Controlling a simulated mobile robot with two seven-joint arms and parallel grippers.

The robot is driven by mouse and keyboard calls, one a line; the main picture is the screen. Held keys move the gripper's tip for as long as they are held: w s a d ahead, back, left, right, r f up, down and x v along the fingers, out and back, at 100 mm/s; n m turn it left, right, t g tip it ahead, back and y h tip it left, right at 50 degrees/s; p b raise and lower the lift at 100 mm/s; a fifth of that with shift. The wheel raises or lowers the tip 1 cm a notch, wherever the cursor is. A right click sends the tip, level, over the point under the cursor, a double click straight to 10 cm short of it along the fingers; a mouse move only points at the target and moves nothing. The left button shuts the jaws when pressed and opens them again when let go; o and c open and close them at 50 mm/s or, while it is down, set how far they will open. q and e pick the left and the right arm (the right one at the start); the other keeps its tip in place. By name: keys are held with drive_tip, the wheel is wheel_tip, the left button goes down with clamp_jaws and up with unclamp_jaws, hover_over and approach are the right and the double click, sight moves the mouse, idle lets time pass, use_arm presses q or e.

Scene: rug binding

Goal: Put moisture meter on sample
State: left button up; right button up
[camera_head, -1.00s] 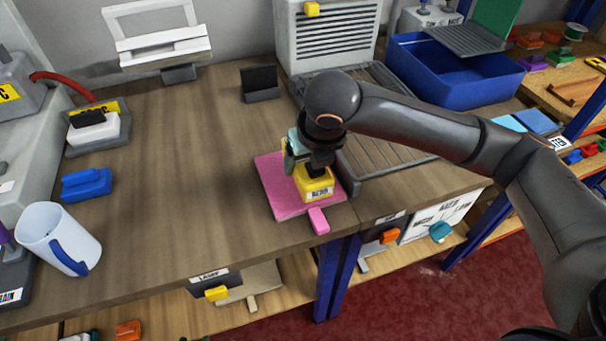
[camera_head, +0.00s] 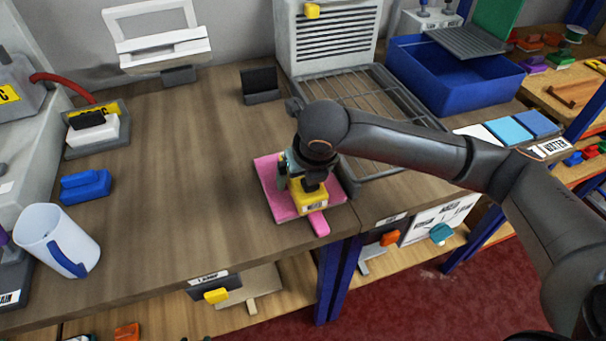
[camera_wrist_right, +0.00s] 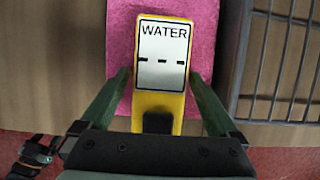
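The moisture meter (camera_head: 309,196) is a yellow block with a white face reading WATER, which shows upright in the right wrist view (camera_wrist_right: 162,55). It is on the pink sample (camera_head: 272,185), toward its front right, and appears to rest on it. The sample also shows around the meter in the right wrist view (camera_wrist_right: 120,40). My right gripper (camera_head: 297,180) is down over the meter. In the right wrist view its green fingers (camera_wrist_right: 160,75) stand on both sides of the meter, with narrow gaps.
A grey rack (camera_head: 385,115) stands right of the sample, close to my right arm. A blue bin (camera_head: 450,90) is behind it. A blue block (camera_head: 86,186) and a white mug (camera_head: 60,240) stand at the left. The bench between them and the sample is clear.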

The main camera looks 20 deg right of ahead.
drive_tip(key=p+v, duration=0.1)
drive_tip(key=v, duration=1)
drive_tip(key=shift+w+a+r+p, duration=0.1)
drive_tip(key=shift+p, duration=0.25)
drive_tip(key=shift+s+r, duration=0.25)
drive_tip(key=shift+r, duration=0.25)
idle(1.0)
